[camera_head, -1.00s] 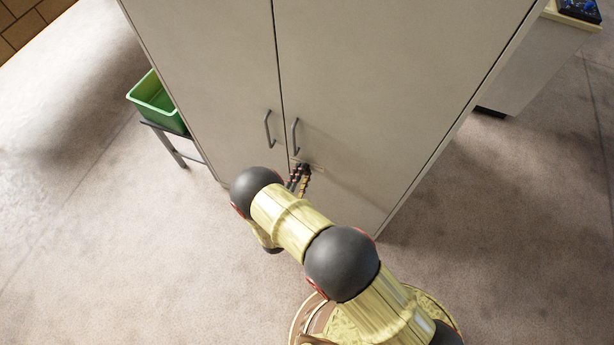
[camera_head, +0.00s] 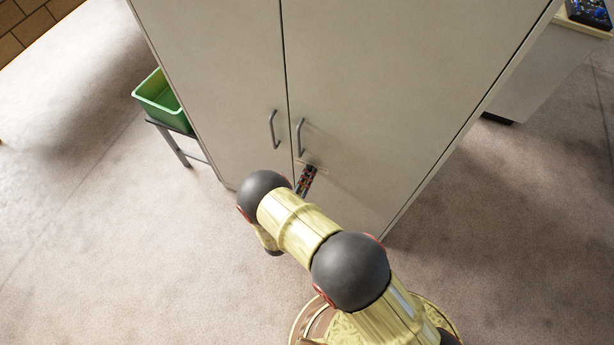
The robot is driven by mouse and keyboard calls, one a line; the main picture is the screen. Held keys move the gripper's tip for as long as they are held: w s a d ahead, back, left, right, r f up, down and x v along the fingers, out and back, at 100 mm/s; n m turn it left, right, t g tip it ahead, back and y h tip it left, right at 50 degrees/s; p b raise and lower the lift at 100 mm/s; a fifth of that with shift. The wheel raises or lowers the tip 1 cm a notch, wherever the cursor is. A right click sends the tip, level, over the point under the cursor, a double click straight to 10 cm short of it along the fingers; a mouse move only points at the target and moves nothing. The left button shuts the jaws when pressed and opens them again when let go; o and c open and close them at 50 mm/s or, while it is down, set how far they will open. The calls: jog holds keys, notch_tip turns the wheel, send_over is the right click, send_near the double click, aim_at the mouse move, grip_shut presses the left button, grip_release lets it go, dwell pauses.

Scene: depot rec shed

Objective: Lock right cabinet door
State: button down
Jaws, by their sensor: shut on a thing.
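The right cabinet door (camera_head: 395,75) is the wide beige door right of the centre seam, and it stands closed. Its grey bar handle (camera_head: 299,137) is beside the seam. My gripper (camera_head: 308,172) is at the door's face just below this handle, close to the seam. It is shut on a small part there, at a pale plate (camera_head: 318,166) on the door. The part itself is hidden by the fingers and too small to make out. The left door (camera_head: 215,80) is also closed, with its own bar handle (camera_head: 273,128).
A green bin (camera_head: 162,100) sits on a dark stand (camera_head: 180,145) left of the cabinet. A pale unit (camera_head: 545,75) with a dark item (camera_head: 590,12) on top stands at the right. The carpet is clear on both sides.

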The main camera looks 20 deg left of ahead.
jog(key=shift+d+f+m, duration=0.1)
jog(key=shift+m, duration=0.3)
jog(key=c, duration=1.3)
grip_release()
jog(key=s+a, duration=0.1)
jog(key=s, duration=1.1)
